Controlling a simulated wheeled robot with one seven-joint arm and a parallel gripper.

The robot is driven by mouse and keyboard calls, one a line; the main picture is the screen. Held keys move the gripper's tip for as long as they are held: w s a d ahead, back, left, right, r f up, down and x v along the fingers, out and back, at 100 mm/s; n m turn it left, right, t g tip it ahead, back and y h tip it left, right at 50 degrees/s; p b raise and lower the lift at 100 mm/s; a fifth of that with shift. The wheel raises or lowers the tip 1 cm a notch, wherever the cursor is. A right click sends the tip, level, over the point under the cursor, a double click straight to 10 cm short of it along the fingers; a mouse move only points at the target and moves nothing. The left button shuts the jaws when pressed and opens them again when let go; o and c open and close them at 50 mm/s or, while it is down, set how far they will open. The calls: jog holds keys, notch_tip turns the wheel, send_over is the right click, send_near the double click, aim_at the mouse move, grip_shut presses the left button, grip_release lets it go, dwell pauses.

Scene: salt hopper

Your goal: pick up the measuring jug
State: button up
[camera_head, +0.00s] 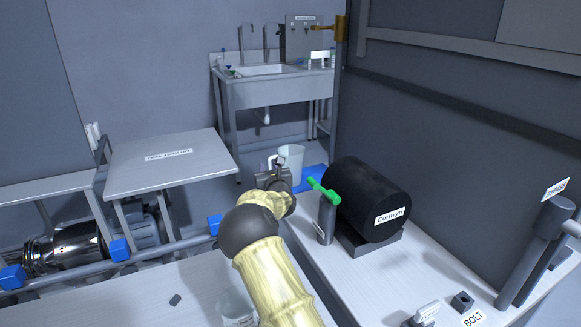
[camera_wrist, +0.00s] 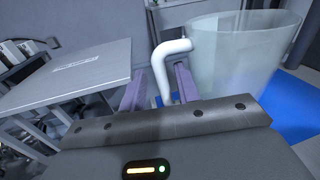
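The measuring jug (camera_head: 292,158) is a translucent, pale tub-shaped vessel with a white bent handle. In the wrist view the jug (camera_wrist: 240,55) fills the upper right, and its handle (camera_wrist: 160,72) comes down between my fingers. My gripper (camera_head: 275,168) is just in front of the jug in the head view. In the wrist view my gripper's two purple fingers (camera_wrist: 160,88) stand apart on either side of the handle, with a visible gap at the left finger. The lower end of the handle is hidden behind my gripper body.
A blue surface (camera_head: 315,178) lies beside and below the jug. Another translucent vessel (camera_head: 233,305) is near my arm. A labelled table (camera_head: 165,175) is at left.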

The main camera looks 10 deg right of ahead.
jog(key=shift+d, duration=0.15)
dwell(0.3)
jog(key=shift+c, duration=0.2)
jog(key=shift+r, duration=0.1)
grip_shut()
notch_tip(320, 180, up, 10)
jog(key=shift+w+p, duration=0.1)
jog(key=shift+p, duration=0.6)
